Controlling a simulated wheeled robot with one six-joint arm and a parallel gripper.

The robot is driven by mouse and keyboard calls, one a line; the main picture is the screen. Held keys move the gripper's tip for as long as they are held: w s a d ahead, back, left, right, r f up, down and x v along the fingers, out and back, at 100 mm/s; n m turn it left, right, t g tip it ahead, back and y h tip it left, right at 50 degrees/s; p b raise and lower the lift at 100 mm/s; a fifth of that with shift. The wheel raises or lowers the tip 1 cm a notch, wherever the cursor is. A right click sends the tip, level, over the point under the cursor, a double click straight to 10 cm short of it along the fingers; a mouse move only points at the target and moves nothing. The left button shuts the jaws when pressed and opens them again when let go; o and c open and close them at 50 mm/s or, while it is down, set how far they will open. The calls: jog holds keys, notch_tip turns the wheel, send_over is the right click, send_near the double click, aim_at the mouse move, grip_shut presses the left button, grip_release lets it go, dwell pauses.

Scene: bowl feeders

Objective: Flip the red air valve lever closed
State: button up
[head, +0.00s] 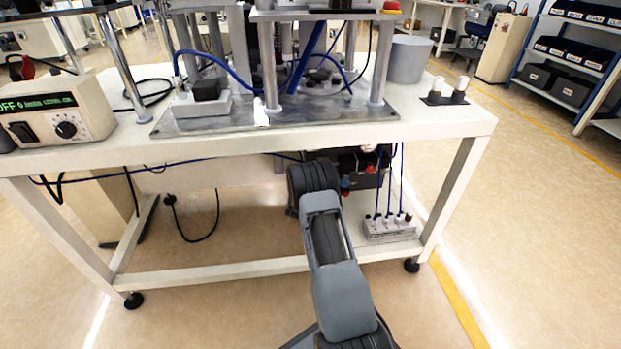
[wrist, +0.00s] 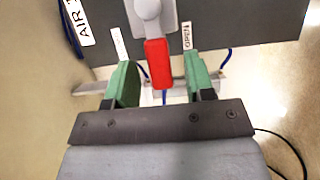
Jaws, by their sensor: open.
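The red air valve lever (wrist: 157,64) shows in the wrist view. It hangs from a grey valve body (wrist: 150,18) on a dark panel and points toward my gripper. A label reading "OPEN" (wrist: 187,36) is to its right, and a blank-looking label (wrist: 121,44) is to its left. My gripper (wrist: 160,82) is open, with one green-padded finger on each side of the lever and a visible gap on both sides. In the head view my arm reaches under the table to the dark valve box (head: 352,178), and my fingers are hidden there.
The white table (head: 440,122) stands above my arm, with its legs and lower crossbar around it. A manifold with blue hoses (head: 390,228) is at the right on the lower frame. A controller box (head: 55,110) sits on the table at left.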

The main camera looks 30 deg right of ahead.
jog(key=shift+w+d, duration=0.1)
grip_shut()
dwell(0.5)
